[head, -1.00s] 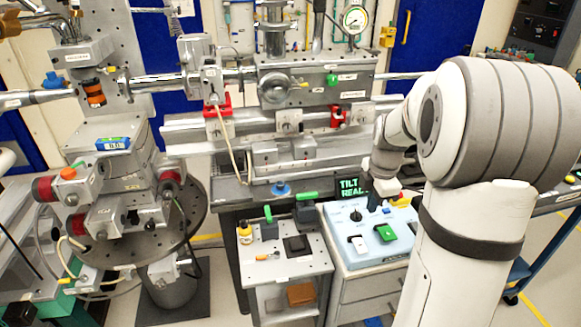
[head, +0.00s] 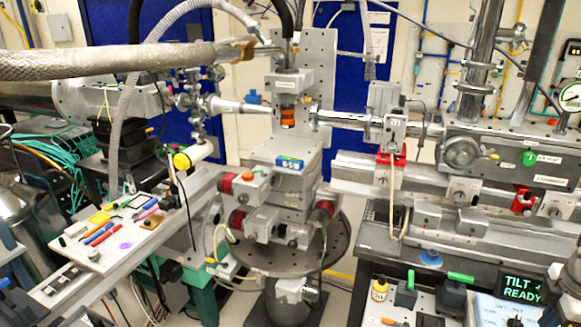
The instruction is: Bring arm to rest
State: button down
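My arm and my gripper are both out of the picture in the head view, so the arm's pose and the gripper's state are hidden. The task names no other object. A small dark display (head: 522,287) at the lower right reads "TILT READY" in green. Below it, the light blue control panel (head: 497,310) is cut off by the bottom edge.
The sample stage (head: 285,195) stands mid-picture above a round perforated plate (head: 290,252). The beamline rail (head: 450,205) runs right. A braided hose (head: 120,63) crosses the upper left. A white board (head: 110,240) with tools lies at left. Small bottles stand at lower right.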

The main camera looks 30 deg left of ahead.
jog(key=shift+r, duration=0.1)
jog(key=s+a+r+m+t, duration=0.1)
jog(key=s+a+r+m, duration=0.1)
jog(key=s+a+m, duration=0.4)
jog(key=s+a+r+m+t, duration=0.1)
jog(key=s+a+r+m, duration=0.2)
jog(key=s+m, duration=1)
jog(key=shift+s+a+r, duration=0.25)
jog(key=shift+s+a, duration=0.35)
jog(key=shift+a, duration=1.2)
